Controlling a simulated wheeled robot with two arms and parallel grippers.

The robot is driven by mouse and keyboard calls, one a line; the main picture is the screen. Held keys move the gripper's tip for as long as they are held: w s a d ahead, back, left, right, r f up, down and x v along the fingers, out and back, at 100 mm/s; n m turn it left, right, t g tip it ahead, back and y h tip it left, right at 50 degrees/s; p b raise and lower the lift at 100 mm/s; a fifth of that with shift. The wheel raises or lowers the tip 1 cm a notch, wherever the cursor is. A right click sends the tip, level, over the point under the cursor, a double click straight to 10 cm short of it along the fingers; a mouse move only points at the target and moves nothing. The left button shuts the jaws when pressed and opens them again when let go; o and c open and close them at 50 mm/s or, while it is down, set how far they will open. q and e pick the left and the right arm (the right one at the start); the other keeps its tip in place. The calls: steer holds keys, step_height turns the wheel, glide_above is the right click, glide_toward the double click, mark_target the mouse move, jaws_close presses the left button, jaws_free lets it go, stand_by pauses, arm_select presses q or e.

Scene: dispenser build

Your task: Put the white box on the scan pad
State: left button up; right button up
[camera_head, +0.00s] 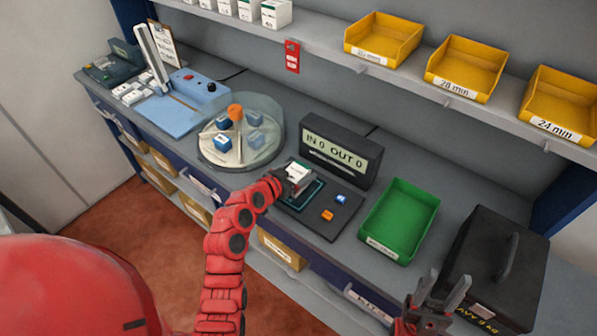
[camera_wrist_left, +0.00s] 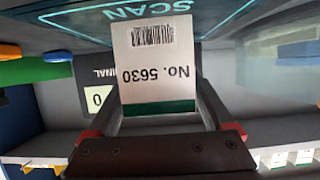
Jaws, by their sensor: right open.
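The white box (camera_head: 298,170) is in my left gripper (camera_head: 290,184), at the scan pad (camera_head: 311,193), a dark plate with a teal outline. In the left wrist view the white box (camera_wrist_left: 155,60) shows a barcode, "No. 5630" and a green band. The fingers of my left gripper (camera_wrist_left: 155,95) lie along both its sides. The scan pad (camera_wrist_left: 90,18) with its SCAN lettering is just beyond the box; I cannot tell if they touch. My right gripper (camera_head: 436,290) is open and empty at the lower right.
A display reading IN 0 OUT 0 (camera_head: 340,150) stands behind the pad. A green tray (camera_head: 400,220) and a black case (camera_head: 497,265) are to the right. A round clear-covered carousel (camera_head: 241,130) is to the left. Yellow bins (camera_head: 465,67) line the shelf above.

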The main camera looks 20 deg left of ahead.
arm_select(q)
steer(key=shift+o, duration=0.7)
steer(key=shift+r, duration=0.1)
steer(key=shift+s+a, duration=0.1)
